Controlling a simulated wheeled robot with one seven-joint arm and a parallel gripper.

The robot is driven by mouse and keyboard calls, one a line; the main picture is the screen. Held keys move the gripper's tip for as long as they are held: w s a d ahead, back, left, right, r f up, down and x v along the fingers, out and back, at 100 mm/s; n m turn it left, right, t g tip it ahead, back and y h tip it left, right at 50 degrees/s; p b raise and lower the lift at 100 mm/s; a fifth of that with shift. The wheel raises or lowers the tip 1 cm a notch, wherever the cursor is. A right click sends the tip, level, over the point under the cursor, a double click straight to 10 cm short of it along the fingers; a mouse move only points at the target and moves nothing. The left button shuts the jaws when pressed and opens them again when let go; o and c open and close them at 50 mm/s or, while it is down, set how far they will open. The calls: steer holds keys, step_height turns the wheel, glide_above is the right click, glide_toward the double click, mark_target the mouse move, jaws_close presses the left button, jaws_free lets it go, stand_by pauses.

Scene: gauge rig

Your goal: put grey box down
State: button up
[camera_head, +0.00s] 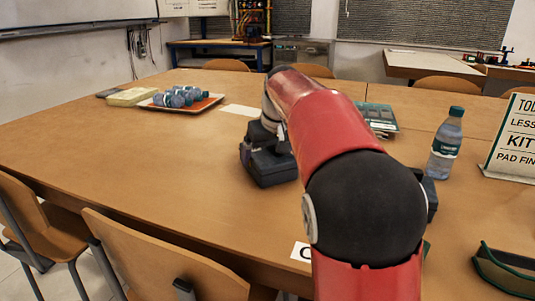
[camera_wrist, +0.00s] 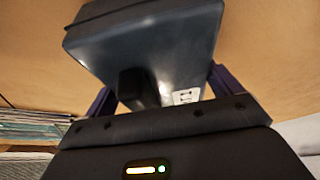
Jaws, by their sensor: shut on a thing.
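The grey box (camera_head: 273,172) is dark and sits below the end of my arm, over the middle of the wooden table (camera_head: 130,165). In the wrist view the grey box (camera_wrist: 150,45) fills the top middle, with its smooth face towards the camera and a small white label low on it. My gripper (camera_wrist: 163,88) is shut on the box, with a purple finger on each side. In the head view my gripper (camera_head: 264,142) is partly hidden by my red arm. I cannot tell whether the box touches the table.
A tray (camera_head: 207,105) with blue-grey items and a beige block (camera_head: 132,97) lie at the back left. Books (camera_head: 378,117), a bottle (camera_head: 446,145), a sign (camera_head: 513,140) and a green-edged bin (camera_head: 505,272) are on the right. The table's left side is clear; chairs stand along the front.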

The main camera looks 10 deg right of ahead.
steer(key=shift+f, duration=0.15)
steer(key=o, duration=1.1)
steer(key=shift+o, duration=0.2)
steer(key=shift+r, duration=0.35)
steer(key=p+v, duration=0.1)
steer(key=v, duration=1)
steer(key=shift+s+r, duration=0.2)
steer(key=shift+r, duration=0.1)
steer(key=shift+s+d, duration=0.1)
